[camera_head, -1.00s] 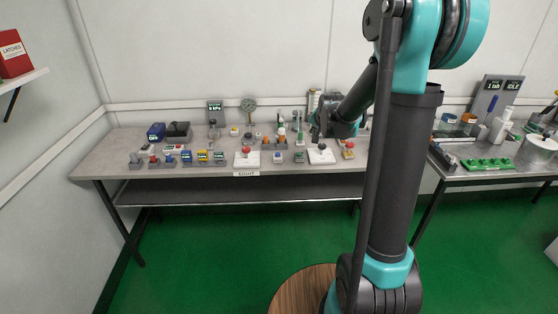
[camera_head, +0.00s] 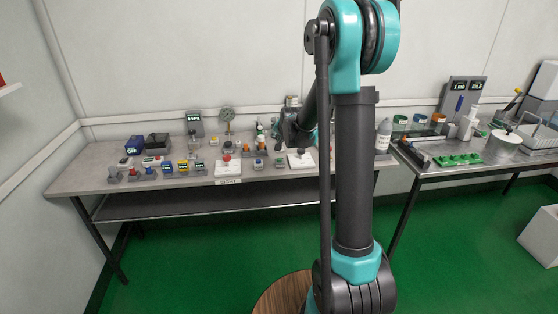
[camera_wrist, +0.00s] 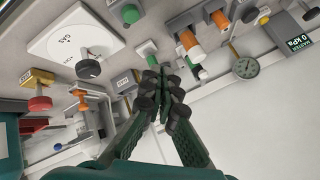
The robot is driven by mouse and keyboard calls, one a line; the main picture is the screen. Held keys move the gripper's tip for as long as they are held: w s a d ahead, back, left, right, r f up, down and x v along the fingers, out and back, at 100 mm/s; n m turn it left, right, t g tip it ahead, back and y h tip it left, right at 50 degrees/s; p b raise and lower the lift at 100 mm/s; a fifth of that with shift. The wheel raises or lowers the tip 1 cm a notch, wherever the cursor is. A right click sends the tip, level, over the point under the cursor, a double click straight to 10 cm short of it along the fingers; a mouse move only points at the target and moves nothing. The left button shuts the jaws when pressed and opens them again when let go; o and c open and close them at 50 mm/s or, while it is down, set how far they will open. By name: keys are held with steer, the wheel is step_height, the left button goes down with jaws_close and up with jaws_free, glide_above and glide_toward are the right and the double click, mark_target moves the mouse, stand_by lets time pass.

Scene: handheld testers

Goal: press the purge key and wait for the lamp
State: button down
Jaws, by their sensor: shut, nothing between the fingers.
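My gripper (camera_wrist: 160,85) is shut and empty in the wrist view, with its fingertips close to a small green-topped part (camera_wrist: 147,48); I cannot tell whether they touch. In the head view my wrist hangs over the back right of the bench (camera_head: 85,178), and the fingertips are hard to make out.
In the wrist view, orange and white posts (camera_wrist: 190,43), a dial gauge (camera_wrist: 245,67) and a display reading 0 kPa (camera_wrist: 304,28) stand nearby. A red knob (camera_wrist: 40,103) is at the left. In the head view, a second table (camera_head: 430,180) with a green rack (camera_head: 460,160) stands at right.

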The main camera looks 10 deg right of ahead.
mark_target(280, 160)
steer(key=shift+f, duration=3.25)
steer(key=shift+f, duration=0.15)
steer(key=shift+f, duration=0.3)
steer(key=shift+f, duration=0.45)
steer(key=shift+r, duration=0.9)
steer(key=shift+r, duration=0.15)
steer(key=shift+r, duration=2.35)
